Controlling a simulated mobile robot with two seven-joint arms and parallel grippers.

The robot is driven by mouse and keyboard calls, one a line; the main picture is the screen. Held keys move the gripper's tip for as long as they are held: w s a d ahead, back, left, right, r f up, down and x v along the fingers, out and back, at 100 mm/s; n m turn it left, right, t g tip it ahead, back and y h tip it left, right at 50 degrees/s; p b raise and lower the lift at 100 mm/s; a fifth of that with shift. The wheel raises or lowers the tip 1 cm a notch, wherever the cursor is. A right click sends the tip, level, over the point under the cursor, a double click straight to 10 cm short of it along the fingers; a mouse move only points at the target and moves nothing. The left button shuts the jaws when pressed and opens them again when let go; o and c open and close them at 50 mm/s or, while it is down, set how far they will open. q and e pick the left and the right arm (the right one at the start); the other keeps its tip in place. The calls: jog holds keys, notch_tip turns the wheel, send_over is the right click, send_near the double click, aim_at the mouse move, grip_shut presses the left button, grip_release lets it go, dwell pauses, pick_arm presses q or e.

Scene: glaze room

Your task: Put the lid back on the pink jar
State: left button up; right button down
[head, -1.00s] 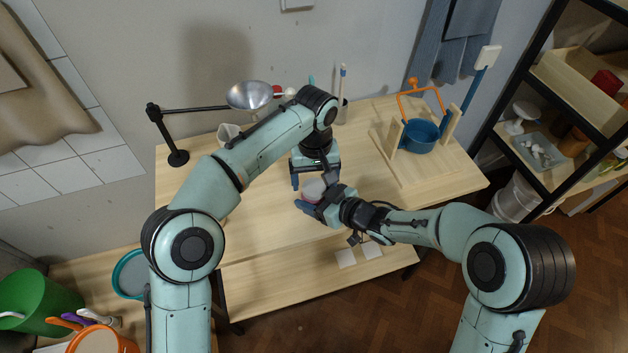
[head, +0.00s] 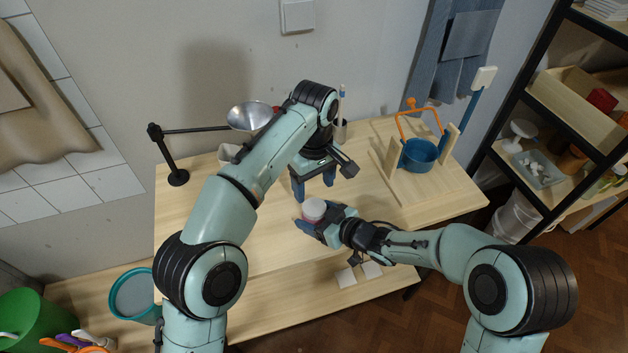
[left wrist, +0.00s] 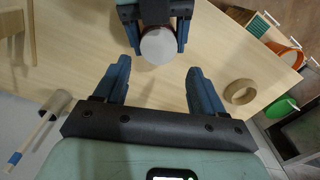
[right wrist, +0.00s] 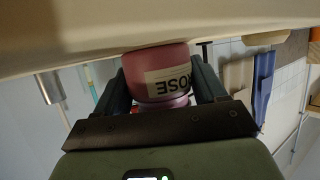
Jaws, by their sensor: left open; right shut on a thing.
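The pink jar (head: 312,221) stands upright near the table's front edge. My right gripper (head: 322,219) is shut around its sides. The right wrist view shows the jar's pink body (right wrist: 160,62) and its white label between my fingers. A pale round lid (head: 314,207) appears to sit on the jar's top; it shows as a whitish disc in the left wrist view (left wrist: 158,46). Whether it is fully seated I cannot tell. My left gripper (head: 314,187) is open and empty, just behind and above the jar, apart from the lid.
A tan ring (left wrist: 240,92) lies on the table. A blue pot (head: 420,154) with an orange handle stands on a wooden board at the right. A metal bowl (head: 250,116) is on a black stand at the back left. The table between is largely clear.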

aim_at(313, 207)
pick_arm(q)
jog(key=shift+r+n, duration=0.45)
jog(key=shift+n, duration=0.15)
jog(key=shift+f, duration=0.1)
jog(key=shift+f, duration=3.95)
jog(key=shift+c, duration=0.3)
jog(key=c, duration=0.8)
jog(key=m, duration=0.6)
jog(key=shift+m, duration=0.3)
jog(key=shift+c, duration=0.2)
